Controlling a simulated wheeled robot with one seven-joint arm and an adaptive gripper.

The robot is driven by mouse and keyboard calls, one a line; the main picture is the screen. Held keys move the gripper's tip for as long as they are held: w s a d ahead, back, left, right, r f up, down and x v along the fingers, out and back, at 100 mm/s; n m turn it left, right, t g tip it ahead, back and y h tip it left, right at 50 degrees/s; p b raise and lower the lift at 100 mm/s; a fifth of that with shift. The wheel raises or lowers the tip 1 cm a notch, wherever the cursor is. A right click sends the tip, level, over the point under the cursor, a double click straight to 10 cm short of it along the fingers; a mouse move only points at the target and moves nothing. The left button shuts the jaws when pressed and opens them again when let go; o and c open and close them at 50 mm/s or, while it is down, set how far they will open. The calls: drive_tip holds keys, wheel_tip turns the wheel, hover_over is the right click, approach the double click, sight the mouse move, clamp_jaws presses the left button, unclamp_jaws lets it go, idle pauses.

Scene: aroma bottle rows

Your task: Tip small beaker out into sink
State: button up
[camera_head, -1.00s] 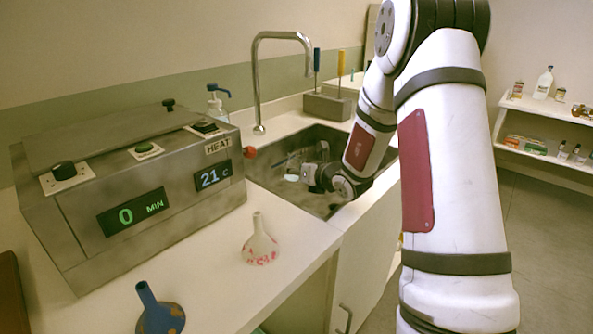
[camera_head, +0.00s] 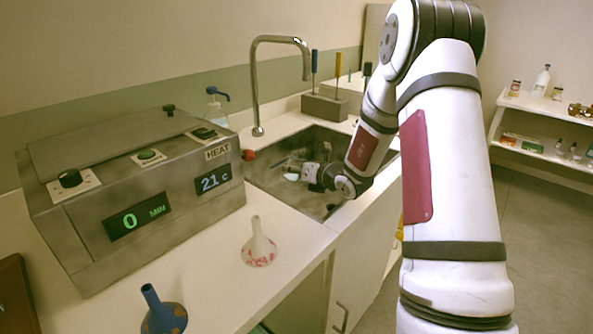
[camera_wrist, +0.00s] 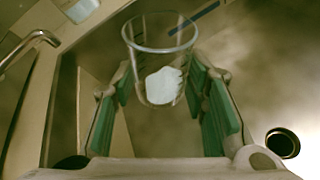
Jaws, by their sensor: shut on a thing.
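The small beaker (camera_wrist: 160,52) is clear glass and shows in the wrist view between the fingers of my gripper (camera_wrist: 168,95). A white lump (camera_wrist: 163,85) shows in or through its lower part. My gripper is shut on the beaker, with green pads on both sides. In the head view my gripper (camera_head: 308,173) is over the steel sink (camera_head: 310,205), and the beaker is too small there to make out its tilt. The sink drain (camera_wrist: 282,142) shows at the lower right of the wrist view.
A faucet (camera_head: 257,90) arches over the back left of the sink. A steel heating bath (camera_head: 130,190) stands left on the counter. A tool block (camera_head: 325,107) is behind the sink.

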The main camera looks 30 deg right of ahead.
drive_tip(key=shift+w+d+r+m+y+p, duration=0.1)
drive_tip(key=shift+d+r+m+y+p, duration=0.3)
drive_tip(key=shift+p, duration=0.6)
drive_tip(key=shift+d+r+m+y+p, duration=0.15)
drive_tip(key=shift+d+m+p, duration=0.35)
drive_tip(key=shift+p, duration=0.5)
drive_tip(key=shift+d+r+m+y+p, duration=0.2)
drive_tip(key=shift+r+m+y+p, duration=0.4)
drive_tip(key=shift+m+p, duration=0.55)
drive_tip(key=shift+d+r+m+t+y+p, duration=0.15)
drive_tip(key=shift+r+m+y+p, duration=0.3)
drive_tip(key=shift+m, duration=0.25)
drive_tip(key=shift+r+m+t+y+p, duration=0.15)
drive_tip(key=shift+r+m+y+p, duration=0.2)
drive_tip(key=shift+m+y+p, duration=0.25)
drive_tip(key=shift+w+d+r+m, duration=0.1)
drive_tip(key=shift+d+r+m, duration=0.15)
drive_tip(key=shift+d+m, duration=0.35)
drive_tip(key=shift+y, duration=0.3)
drive_tip(key=shift+d+r+m+t, duration=0.15)
drive_tip(key=shift+r+m+t, duration=0.1)
drive_tip(key=shift+m+t, duration=0.25)
drive_tip(key=shift+d+r+m, duration=0.15)
drive_tip(key=shift+r+m, duration=0.1)
drive_tip(key=shift+m, duration=0.4)
